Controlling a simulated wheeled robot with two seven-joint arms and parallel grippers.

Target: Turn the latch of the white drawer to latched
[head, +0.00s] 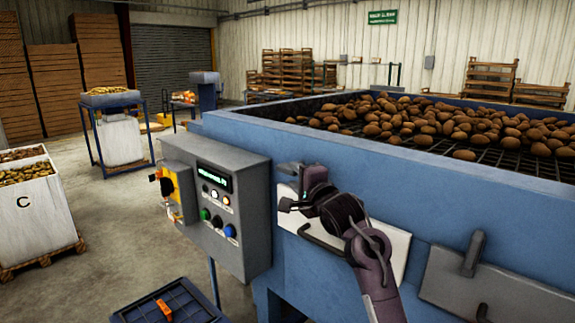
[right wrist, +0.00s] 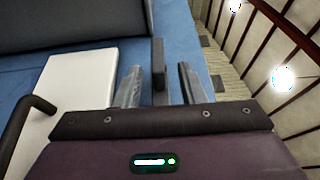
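The white drawer (head: 394,248) is set in the blue side of the grader, with a dark bar handle (head: 318,238) on its front. My right gripper (head: 298,190) is at the drawer's upper left part and partly covers it. In the right wrist view the gripper (right wrist: 160,86) is open, one finger on each side of the dark grey latch (right wrist: 158,62). A gap shows between the latch and each finger. The white drawer (right wrist: 75,95) and its handle (right wrist: 30,112) lie left of the fingers there. In the head view the latch is hard to make out behind my gripper. My left gripper is out of view.
A grey control box (head: 218,204) with buttons and a lit display juts out left of the drawer. A grey panel (head: 490,291) with its own upright latch (head: 473,253) is to the right. Potatoes (head: 420,120) lie on the grader's top. A blue crate (head: 185,303) stands low in front.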

